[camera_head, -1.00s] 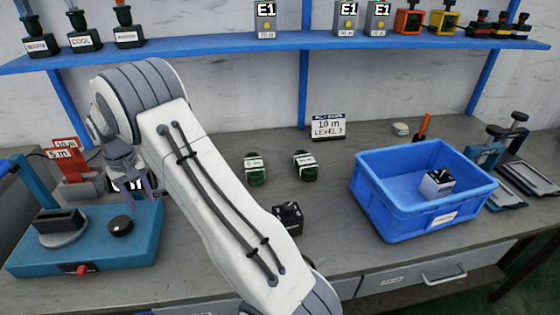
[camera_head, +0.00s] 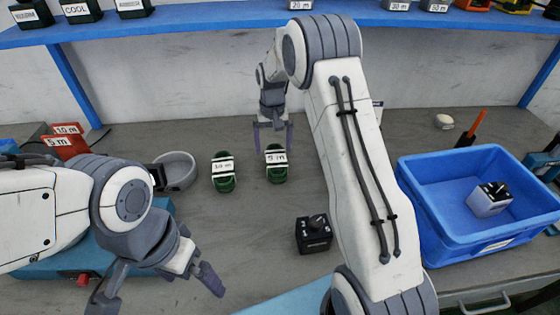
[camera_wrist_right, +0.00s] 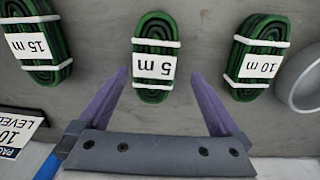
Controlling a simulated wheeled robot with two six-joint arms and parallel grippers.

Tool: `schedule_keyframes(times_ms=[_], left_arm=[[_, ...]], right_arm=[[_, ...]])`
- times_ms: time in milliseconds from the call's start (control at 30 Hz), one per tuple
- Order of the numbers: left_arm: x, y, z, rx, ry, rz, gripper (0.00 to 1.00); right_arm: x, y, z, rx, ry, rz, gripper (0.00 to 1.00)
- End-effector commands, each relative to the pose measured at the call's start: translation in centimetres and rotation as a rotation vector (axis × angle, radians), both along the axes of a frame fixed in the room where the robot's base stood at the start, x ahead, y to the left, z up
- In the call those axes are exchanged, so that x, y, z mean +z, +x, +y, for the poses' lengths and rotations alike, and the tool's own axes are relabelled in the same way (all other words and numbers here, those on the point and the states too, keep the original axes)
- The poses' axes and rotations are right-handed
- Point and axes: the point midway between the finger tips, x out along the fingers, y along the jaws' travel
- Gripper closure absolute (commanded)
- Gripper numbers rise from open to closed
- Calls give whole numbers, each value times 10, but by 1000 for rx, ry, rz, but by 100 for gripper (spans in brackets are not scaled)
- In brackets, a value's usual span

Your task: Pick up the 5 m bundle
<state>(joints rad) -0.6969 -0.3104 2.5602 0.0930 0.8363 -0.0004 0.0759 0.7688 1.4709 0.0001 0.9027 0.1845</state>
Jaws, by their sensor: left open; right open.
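The 5 m bundle (camera_head: 276,166) is a green coil with white bands and a "5 m" label, lying on the grey bench. It sits in the upper middle of the right wrist view (camera_wrist_right: 153,58). My right gripper (camera_head: 272,138) is open and empty just behind the bundle, its fingertips (camera_wrist_right: 159,85) pointing to either side of its labelled end. I cannot tell how high above the bench they are. My left gripper (camera_head: 155,292) is open and empty at the lower left, well away from the bundle.
The 10 m bundle (camera_head: 222,172) and a grey round dish (camera_head: 177,170) lie left of it. The 15 m bundle (camera_wrist_right: 38,42) is hidden from the head by my right arm. A black knobbed box (camera_head: 313,233) stands in front; a blue bin (camera_head: 425,212) is right.

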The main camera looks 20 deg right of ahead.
Motion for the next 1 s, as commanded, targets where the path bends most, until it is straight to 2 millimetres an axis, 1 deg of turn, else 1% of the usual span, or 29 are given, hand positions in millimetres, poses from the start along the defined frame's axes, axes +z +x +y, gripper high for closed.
schedule_keyframes(times_ms=[33, 100, 267, 433, 533, 633, 833, 867, 900, 967, 1000], left_arm=[[0, 0, 0, 0, 0, 0, 0], [0, 0, 0, 0, 0, 0, 0], [2, 0, 0, 0, 0, 0, 0], [7, 0, 0, 0, 0, 0, 0], [7, 0, 0, 0, 0, 0, 0], [7, 0, 0, 0, 0, 0, 0], [7, 0, 0, 0, 0, 0, 0], [7, 0, 0, 0, 0, 0, 0], [7, 0, 0, 0, 0, 0, 0], [7, 0, 0, 0, 0, 0, 0], [7, 0, 0, 0, 0, 0, 0]], right_arm=[[-7, -1, -2, -3, 0, 3, 0], [-14, -1, -4, -5, 0, 1, 0], [-25, 0, -4, -5, 0, 1, 0], [-51, 2, -7, -4, 0, 4, 0], [-63, 3, -6, -2, 1, 2, 0], [-69, 3, -5, -2, 0, 0, 0], [-70, 4, -5, -1, -1, -2, 0], [-70, 4, -5, -1, 0, -1, 4], [-70, 4, -4, -1, 0, -1, 19], [-70, 4, -4, -1, 0, -1, 42], [-70, 4, -4, 0, 0, -1, 57]])
